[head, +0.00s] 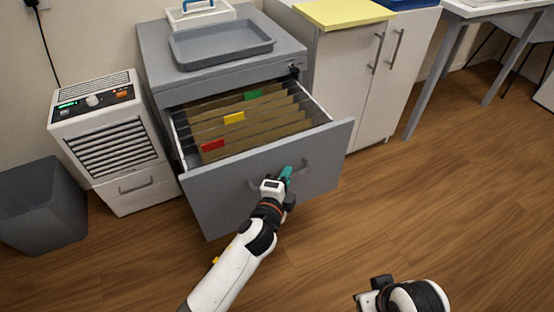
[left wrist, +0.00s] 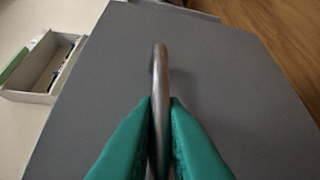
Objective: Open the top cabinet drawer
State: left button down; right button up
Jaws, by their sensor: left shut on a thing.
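The top drawer of the grey cabinet (head: 290,52) stands pulled well out, and its grey front (head: 222,199) faces me. Hanging folders with red, yellow and green tabs (head: 234,118) show inside it. My left gripper (head: 286,174) has teal fingers and is shut on the drawer's bar handle (head: 301,165). In the left wrist view the metal handle (left wrist: 160,75) runs between both teal fingertips (left wrist: 161,105), in front of the grey drawer front (left wrist: 230,75). My right gripper (head: 370,297) is partly visible at the bottom edge; its fingers are not clear.
A grey tray (head: 222,44) lies on the cabinet. A white heater-like unit (head: 108,150) and a grey bin (head: 40,205) stand to the left. A white cupboard (head: 345,85) stands right. The wooden floor (head: 450,190) is clear at the right.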

pick_arm(q)
jog(key=s+d, duration=0.2)
jog(key=s, duration=0.3)
jog(key=shift+s+d, duration=0.2)
jog(key=shift+s, duration=0.1)
jog(key=shift+f, duration=0.1)
jog(key=c, duration=1.5)
grip_release()
jog(key=p+v, duration=0.1)
jog(key=v, duration=1.1)
